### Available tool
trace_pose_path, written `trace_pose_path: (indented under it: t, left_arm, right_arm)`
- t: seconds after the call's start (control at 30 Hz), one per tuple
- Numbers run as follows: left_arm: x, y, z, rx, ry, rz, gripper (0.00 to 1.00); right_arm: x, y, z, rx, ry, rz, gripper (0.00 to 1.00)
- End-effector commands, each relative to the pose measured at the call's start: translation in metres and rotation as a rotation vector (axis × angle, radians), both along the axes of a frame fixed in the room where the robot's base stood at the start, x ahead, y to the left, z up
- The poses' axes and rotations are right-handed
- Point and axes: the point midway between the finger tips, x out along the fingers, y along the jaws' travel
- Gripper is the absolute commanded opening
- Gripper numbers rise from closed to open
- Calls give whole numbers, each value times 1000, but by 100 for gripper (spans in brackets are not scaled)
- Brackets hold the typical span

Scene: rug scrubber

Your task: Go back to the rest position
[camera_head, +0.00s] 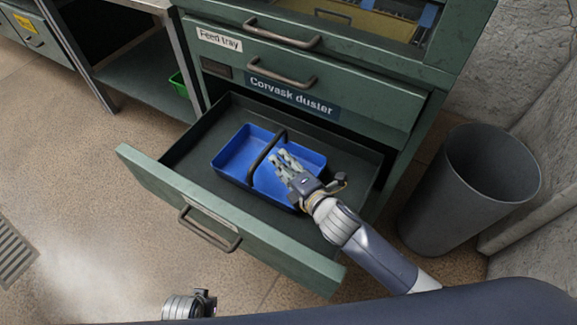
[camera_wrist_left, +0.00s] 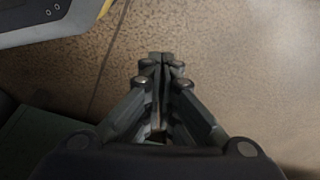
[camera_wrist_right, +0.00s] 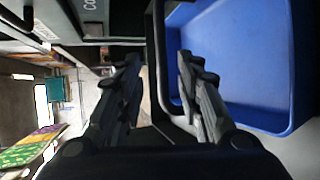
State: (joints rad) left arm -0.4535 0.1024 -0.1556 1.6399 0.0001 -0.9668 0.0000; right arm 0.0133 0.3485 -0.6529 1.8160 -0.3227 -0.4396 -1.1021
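A blue caddy (camera_head: 234,160) with a dark arched handle (camera_head: 266,158) sits in the open bottom drawer (camera_head: 205,197) of a green cabinet. The visible part of its inside looks empty. My right gripper (camera_head: 285,160) is over the caddy, close to its handle. In the right wrist view its fingers (camera_wrist_right: 158,70) are apart. The handle (camera_wrist_right: 154,75) shows between them there; I cannot tell whether either finger touches it. My left gripper (camera_wrist_left: 162,58) has its fingertips together over bare floor, with nothing seen between them. Only part of my left arm's end shows at the head view's bottom edge.
The drawer's front panel (camera_head: 170,195) juts out over the floor. Closed drawers labelled "Feed tray" (camera_head: 219,39) and "Corvask duster" (camera_head: 291,97) are above. A grey bin (camera_head: 425,205) stands to the right, near the wall. The floor at the left is clear around a grate (camera_head: 14,252).

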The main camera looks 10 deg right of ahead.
Motion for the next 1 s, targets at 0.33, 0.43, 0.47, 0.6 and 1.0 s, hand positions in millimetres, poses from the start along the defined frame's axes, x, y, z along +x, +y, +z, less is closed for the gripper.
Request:
trace_pose_path:
  t: [0.33, 0.43, 0.47, 0.6, 1.0]
  left_arm:
    - [-6, 0, -12, 1, 7, -2, 0]
    - [-6, 0, -12, 1, 7, -2, 0]
    - [-6, 0, -12, 1, 7, -2, 0]
    - [-6, 1, -12, 1, 7, -2, 0]
    - [-6, 0, -12, -1, 5, -1, 0]
  right_arm:
    - [-19, -9, 7, 0, 0, -1, 34]
    - [-19, -9, 7, 0, 0, -1, 34]
    - [-19, -9, 7, 0, 0, -1, 34]
    - [-19, -9, 7, 0, 0, -1, 34]
    - [-38, -40, 0, 215, 217, -233, 34]
